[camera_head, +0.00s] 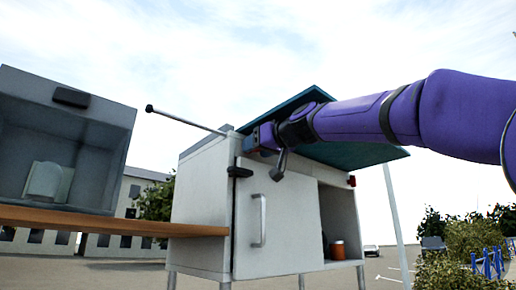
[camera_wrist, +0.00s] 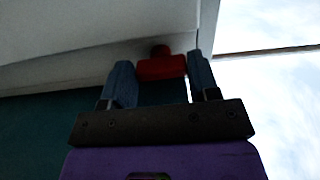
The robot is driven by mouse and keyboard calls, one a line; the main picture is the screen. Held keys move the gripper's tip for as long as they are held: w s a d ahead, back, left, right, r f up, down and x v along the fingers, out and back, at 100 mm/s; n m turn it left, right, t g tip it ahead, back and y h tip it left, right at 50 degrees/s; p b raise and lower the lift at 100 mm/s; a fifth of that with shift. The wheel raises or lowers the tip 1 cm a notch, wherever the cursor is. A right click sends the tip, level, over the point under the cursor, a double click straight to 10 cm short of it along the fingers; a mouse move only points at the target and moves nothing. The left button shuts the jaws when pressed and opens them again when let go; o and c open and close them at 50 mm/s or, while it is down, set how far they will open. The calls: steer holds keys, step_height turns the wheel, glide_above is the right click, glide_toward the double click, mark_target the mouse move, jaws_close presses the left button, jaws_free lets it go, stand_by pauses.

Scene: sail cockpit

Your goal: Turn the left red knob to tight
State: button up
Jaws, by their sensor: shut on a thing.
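The left red knob (camera_wrist: 162,67) shows in the wrist view between the two blue fingers of my gripper (camera_wrist: 160,62), near the edge of a pale panel. My gripper is shut on it. In the head view my gripper (camera_head: 262,138) is at the upper front of the white cabinet (camera_head: 205,190), under the teal panel (camera_head: 345,154). There the fingers and arm mostly hide the knob. The wrist picture is dark, and I cannot read any tight mark or the knob's turn angle.
Another red knob (camera_head: 351,181) is at the cabinet's right side. The cabinet door has a handle (camera_head: 259,220); an orange container (camera_head: 337,250) sits in the open bay. A rod (camera_head: 185,120) sticks out upper left. A wooden board (camera_head: 110,219) and grey box (camera_head: 68,130) stand left.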

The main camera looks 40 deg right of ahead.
stand_by(0.4)
steer(key=o, duration=0.9)
steer(key=shift+s, duration=0.1)
steer(key=s, duration=1)
steer(key=shift+s+d, duration=0.15)
steer(key=shift+s, duration=0.15)
